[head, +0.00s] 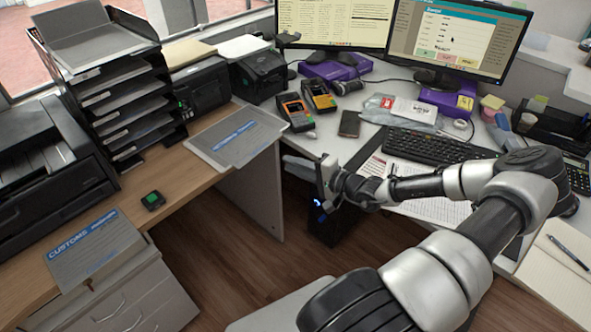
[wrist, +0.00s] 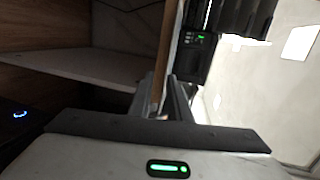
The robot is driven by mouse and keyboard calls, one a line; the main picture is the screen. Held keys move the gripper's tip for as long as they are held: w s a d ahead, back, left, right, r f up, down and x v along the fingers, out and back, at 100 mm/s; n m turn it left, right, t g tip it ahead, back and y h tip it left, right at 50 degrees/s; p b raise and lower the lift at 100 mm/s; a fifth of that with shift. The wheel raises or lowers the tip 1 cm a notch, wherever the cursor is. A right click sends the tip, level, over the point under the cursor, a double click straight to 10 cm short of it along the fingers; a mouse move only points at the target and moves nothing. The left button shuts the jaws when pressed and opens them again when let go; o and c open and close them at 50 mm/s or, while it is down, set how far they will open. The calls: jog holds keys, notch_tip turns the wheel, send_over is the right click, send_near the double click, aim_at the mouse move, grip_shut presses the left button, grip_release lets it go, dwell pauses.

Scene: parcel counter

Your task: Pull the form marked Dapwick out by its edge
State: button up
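My gripper (head: 298,167) hangs in front of the white counter's left end, pointing left toward the wooden desk. In the wrist view its fingers (wrist: 165,98) stand a little apart with a narrow gap, and I see nothing held between them. A grey form with a blue CUSTOMS band (head: 237,136) lies at the wooden desk's right edge, left of my gripper and apart from it. The smaller words on both are too small to read, so I cannot tell which is marked Dapwick.
Handheld terminals (head: 297,111), a phone (head: 349,124) and a keyboard (head: 437,147) occupy the white counter. Open floor (head: 230,240) lies between desk and counter.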

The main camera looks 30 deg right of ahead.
aim_at(262, 150)
jog(key=shift+r+x, duration=0.35)
jog(key=shift+x, duration=1.5)
jog(key=shift+r+x, duration=0.35)
jog(key=shift+x, duration=1.45)
jog(key=shift+r+x, duration=0.35)
jog(key=shift+x, duration=1.5)
jog(key=shift+w+a, duration=0.15)
jog(key=shift+a, duration=0.05)
grip_shut()
